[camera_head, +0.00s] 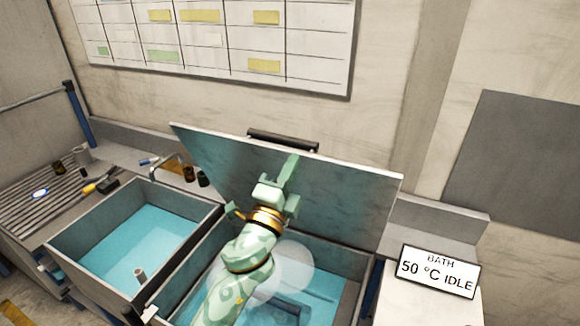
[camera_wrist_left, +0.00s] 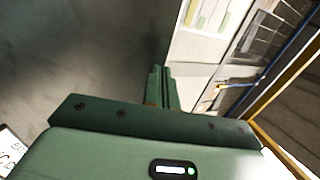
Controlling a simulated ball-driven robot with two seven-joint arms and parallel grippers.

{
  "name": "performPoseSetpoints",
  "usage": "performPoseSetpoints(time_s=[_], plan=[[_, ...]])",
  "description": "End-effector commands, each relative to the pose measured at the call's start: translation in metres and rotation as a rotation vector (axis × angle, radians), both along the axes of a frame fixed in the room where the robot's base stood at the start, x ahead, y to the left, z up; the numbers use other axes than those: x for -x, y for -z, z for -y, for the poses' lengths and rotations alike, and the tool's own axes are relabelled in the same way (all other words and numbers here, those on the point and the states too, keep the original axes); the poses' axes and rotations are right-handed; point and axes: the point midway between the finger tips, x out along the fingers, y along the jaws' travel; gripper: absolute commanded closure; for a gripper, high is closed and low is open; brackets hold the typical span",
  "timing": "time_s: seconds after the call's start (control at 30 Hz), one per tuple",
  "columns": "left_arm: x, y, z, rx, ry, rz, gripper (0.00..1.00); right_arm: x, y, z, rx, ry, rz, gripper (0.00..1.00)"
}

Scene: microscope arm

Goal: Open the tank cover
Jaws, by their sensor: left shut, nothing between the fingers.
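The tank cover (camera_head: 340,190) is a grey panel, tilted up and open at the back of the right-hand tank, with a dark handle (camera_head: 283,140) along its upper edge. The tank (camera_head: 345,300) below it holds blue water with a dark object under the surface. My left gripper (camera_head: 290,168) is shut and empty, in front of the inner face of the cover, its fingers pointing up near the handle. In the left wrist view its closed fingers (camera_wrist_left: 160,85) point along a grey surface. Whether they touch the cover I cannot tell. My right gripper is not in view.
A second open tank (camera_head: 75,235) with blue water and a small cylinder stands to the left. A ribbed drainboard (camera_head: 40,205) with small tools lies further left. A sign (camera_head: 438,272) reading "BATH 50 °C IDLE" stands at right. A whiteboard (camera_head: 215,70) hangs behind.

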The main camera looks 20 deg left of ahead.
Motion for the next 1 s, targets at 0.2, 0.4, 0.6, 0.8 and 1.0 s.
performPoseSetpoints(time_s=[0.2,0.4,0.6,0.8,1.0], plan=[[-0.036,-0.03,0.005,-0.014,0.0,-0.081,1.0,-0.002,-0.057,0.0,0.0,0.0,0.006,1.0],[-0.081,-0.046,0.012,-0.027,0.002,-0.182,1.0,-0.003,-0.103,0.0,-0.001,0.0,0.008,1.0],[-0.14,-0.04,0.019,-0.032,-0.001,-0.214,1.0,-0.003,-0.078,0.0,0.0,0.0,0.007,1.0],[-0.182,-0.042,0.026,-0.031,0.0,-0.216,1.0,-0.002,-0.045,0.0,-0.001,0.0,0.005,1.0],[-0.194,-0.048,0.027,-0.031,0.0,-0.218,1.0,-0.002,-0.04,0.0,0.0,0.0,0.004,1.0]])
